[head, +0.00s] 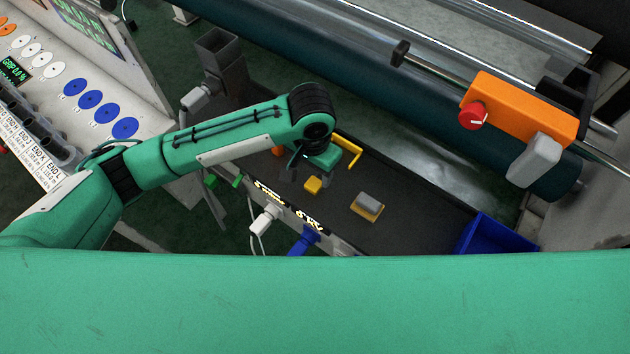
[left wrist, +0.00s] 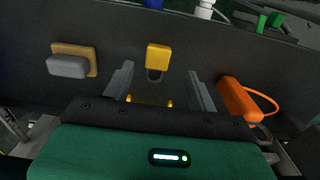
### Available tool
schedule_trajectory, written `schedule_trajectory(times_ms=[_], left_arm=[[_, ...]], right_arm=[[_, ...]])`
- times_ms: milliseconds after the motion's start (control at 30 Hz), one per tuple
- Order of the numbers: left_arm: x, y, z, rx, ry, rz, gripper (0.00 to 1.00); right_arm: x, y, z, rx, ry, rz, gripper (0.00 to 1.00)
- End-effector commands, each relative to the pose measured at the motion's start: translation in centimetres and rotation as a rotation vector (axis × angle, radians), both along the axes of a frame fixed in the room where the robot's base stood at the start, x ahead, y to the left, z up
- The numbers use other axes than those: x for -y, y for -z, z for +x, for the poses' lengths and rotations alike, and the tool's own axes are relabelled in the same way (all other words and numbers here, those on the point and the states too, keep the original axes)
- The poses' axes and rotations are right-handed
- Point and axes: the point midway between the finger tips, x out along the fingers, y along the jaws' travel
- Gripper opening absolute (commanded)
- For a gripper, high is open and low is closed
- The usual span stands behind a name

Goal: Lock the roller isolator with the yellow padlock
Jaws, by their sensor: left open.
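The yellow padlock (head: 313,185) lies on the dark bench top, just beyond my left gripper's fingers. In the left wrist view the padlock (left wrist: 158,56) is ahead of the gap between the fingers, its dark shackle pointing toward the gripper. My left gripper (left wrist: 160,86) is open and empty; in the head view it (head: 308,172) is low over the bench, partly hidden by its own wrist. The roller isolator, an orange box (head: 522,108) with a red knob (head: 472,116), is at the upper right by the roller. My right gripper is out of view.
A grey block on a tan base (head: 368,204) lies right of the padlock. A blue bin (head: 490,238) stands at the bench's right end. A yellow bent rod (head: 350,152) is behind the gripper. An orange looped item (left wrist: 238,100) lies beside the right-hand finger in the wrist view.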

Motion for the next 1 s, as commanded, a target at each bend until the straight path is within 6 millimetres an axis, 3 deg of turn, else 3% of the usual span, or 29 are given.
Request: schedule_trajectory(times_ms=[300,600,867,1000], left_arm=[[0.3,4.2,-0.1,-0.001,-0.001,0.002,0.58],[0.3,4.9,-0.1,0.0,0.0,0.001,0.58],[0.3,4.9,-0.1,0.001,0.0,0.001,0.09],[0.3,4.8,-0.1,0.001,0.0,0.001,0.08]], right_arm=[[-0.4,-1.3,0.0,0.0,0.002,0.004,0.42],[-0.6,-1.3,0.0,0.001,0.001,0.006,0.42],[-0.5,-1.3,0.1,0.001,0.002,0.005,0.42],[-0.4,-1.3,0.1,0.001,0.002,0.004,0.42]])
